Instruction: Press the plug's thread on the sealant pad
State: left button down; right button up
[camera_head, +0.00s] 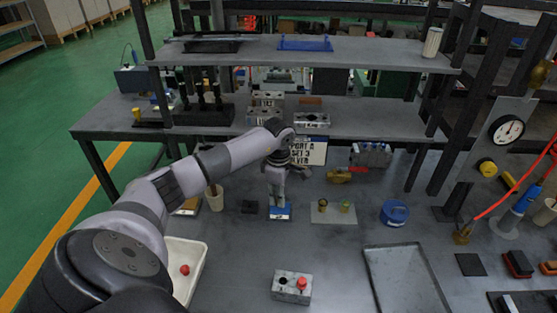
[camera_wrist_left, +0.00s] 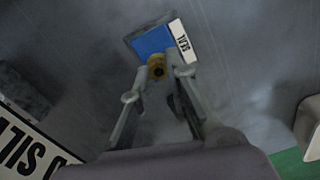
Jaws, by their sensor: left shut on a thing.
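My left gripper (camera_head: 278,200) reaches down over the blue sealant pad (camera_head: 280,212) in the middle of the bench. In the left wrist view the gripper (camera_wrist_left: 158,72) is shut on a small brass plug (camera_wrist_left: 156,66). The plug overlaps the near edge of the blue pad (camera_wrist_left: 151,41), which has a white lettered label at its side. I cannot tell whether the plug's thread touches the pad. In the head view the gripper hides the plug. My right gripper is not in view.
A small plate with brass fittings (camera_head: 334,210) lies right of the pad, with a blue round container (camera_head: 394,213) further right. A lettered sign (camera_head: 309,152) stands behind.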

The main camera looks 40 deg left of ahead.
pick_arm(q)
jog(key=shift+f+b, duration=0.3)
jog(key=shift+f, duration=0.05)
jog(key=shift+f, duration=0.15)
dwell(1.5)
jog(key=shift+r+p, duration=1.95)
jog(key=shift+r, duration=1.65)
